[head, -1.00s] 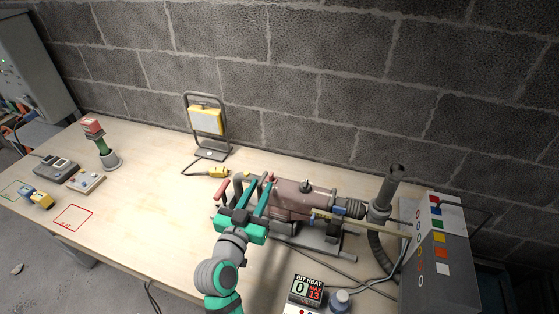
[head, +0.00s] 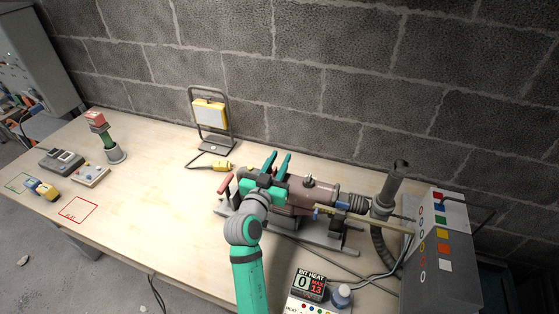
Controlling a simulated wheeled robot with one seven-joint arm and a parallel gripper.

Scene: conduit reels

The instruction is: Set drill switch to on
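The drill (head: 318,193) is a large brownish-pink machine lying on a grey stand on the bench. A small light knob (head: 309,181) sits on top of its body; I cannot tell whether this is the switch. My gripper (head: 278,156) is over the drill's rear end, its two teal fingers apart and pointing toward the wall. A red handle (head: 227,184) shows left of my gripper.
A yellow work lamp (head: 210,113) stands behind, with a yellow plug (head: 222,166) on its cable. A bit heat display (head: 309,286) reading 0, max 13, is at the front. A grey box (head: 440,265) stands right. The bench's left-middle is clear.

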